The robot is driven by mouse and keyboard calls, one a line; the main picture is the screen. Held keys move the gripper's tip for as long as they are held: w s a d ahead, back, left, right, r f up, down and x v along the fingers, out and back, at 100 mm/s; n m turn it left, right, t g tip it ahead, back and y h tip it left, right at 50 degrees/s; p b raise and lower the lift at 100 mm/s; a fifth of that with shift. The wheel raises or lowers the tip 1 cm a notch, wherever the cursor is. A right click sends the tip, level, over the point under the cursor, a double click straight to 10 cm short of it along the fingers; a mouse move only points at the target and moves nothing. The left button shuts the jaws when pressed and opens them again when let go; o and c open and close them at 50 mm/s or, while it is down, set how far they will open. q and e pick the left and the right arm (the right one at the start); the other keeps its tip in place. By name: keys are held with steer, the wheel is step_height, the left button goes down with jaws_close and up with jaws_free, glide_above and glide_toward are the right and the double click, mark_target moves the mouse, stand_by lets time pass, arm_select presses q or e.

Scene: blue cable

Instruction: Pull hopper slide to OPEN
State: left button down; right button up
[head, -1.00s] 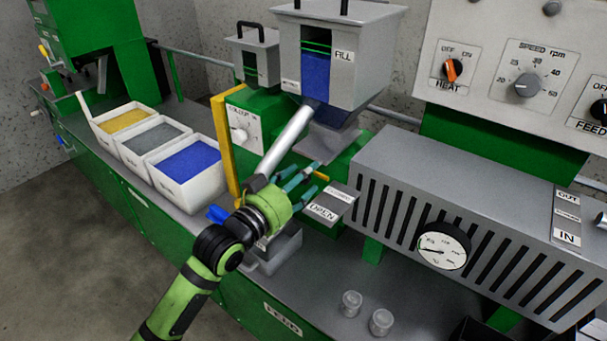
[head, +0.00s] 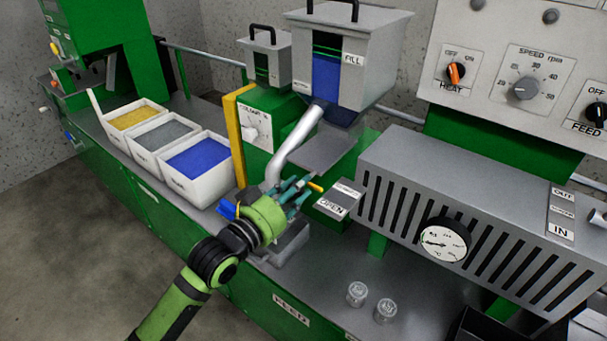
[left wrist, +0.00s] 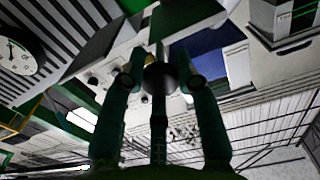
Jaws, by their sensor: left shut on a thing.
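The grey hopper (head: 385,55) with a FILL label and blue material in its window stands at the upper middle. A flat grey slide plate (head: 325,150) sticks out from below it. My left gripper (head: 300,190) is in front of the plate, beside the OPEN label (head: 331,206). Its teal fingers are shut around the slide's handle, mostly hidden in the head view. A yellow-orange tip (head: 315,187) shows at the fingers. In the left wrist view, a dark round knob (left wrist: 160,78) sits between the fingers. My right gripper is not in view.
A silver pipe (head: 297,140) runs down close behind my left gripper. White bins (head: 196,165) stand to the left. A slotted grey housing (head: 450,215) with a gauge (head: 444,240) is to the right. Two clear jars (head: 356,293) stand on the bench in front.

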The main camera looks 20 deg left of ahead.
arm_select(q)
steer(key=shift+s+a, duration=0.1)
steer(key=shift+s, duration=0.25)
steer(key=c, duration=1)
jaws_free()
steer(key=shift+o, duration=0.5)
steer(key=v, duration=1.2)
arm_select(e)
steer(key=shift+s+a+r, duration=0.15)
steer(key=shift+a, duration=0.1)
arm_select(q)
steer(key=shift+w, duration=0.1)
